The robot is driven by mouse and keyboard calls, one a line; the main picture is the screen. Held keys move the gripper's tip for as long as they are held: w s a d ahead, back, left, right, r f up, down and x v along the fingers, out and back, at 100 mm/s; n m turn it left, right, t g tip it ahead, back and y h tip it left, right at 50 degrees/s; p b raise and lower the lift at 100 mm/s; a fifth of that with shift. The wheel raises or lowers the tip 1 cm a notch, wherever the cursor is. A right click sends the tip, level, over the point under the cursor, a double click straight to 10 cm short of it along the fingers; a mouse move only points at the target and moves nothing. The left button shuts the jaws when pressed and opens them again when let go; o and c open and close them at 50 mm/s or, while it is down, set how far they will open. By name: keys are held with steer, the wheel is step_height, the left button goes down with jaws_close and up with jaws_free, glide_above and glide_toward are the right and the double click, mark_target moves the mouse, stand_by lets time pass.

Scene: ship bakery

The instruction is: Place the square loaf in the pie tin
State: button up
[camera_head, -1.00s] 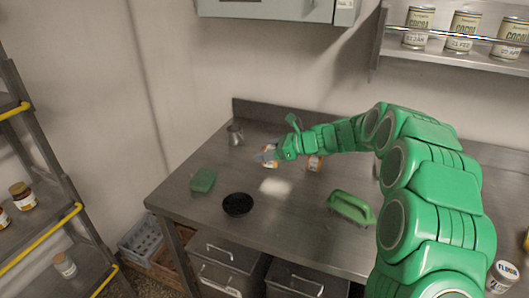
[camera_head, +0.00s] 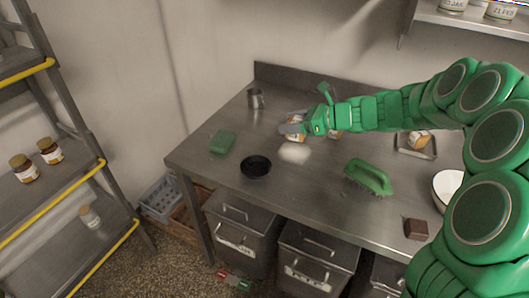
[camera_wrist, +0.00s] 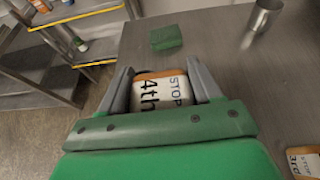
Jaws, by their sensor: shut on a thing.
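My gripper (camera_head: 290,126) is shut on an orange-brown, squarish loaf (camera_head: 297,137) with a white label, above the steel table. In the wrist view, the loaf (camera_wrist: 163,92) sits between the two grey fingers, and its label reads "STOP 4th". Its underside is hidden. A round black dish (camera_head: 255,166), which looks like the pie tin, stands on the table, left of and nearer than the gripper in the head view. It looks empty and apart from the loaf.
A green block (camera_head: 222,142) and a metal cup (camera_head: 256,98) stand left. A green-handled tool (camera_head: 368,177), dark brown block (camera_head: 416,229), white bowl (camera_head: 440,181) and tray (camera_head: 402,148) with a labelled item are right. Another labelled item (camera_wrist: 304,163) lies near the gripper.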

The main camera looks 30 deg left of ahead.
steer(key=s+a+r, duration=0.1)
steer(key=s+r, duration=0.1)
steer(key=s, duration=1.5)
glide_above(252, 168)
steer(key=shift+m+t, duration=0.3)
steer(key=shift+t, duration=0.1)
steer(key=shift+s+f, duration=0.1)
steer(key=shift+f, duration=4.85)
steer(key=shift+a+f, duration=0.1)
steer(key=shift+f, duration=1.7)
steer(key=shift+f, duration=0.5)
steer(key=o, duration=1.1)
steer(key=shift+c, duration=0.2)
steer(key=shift+r, duration=0.1)
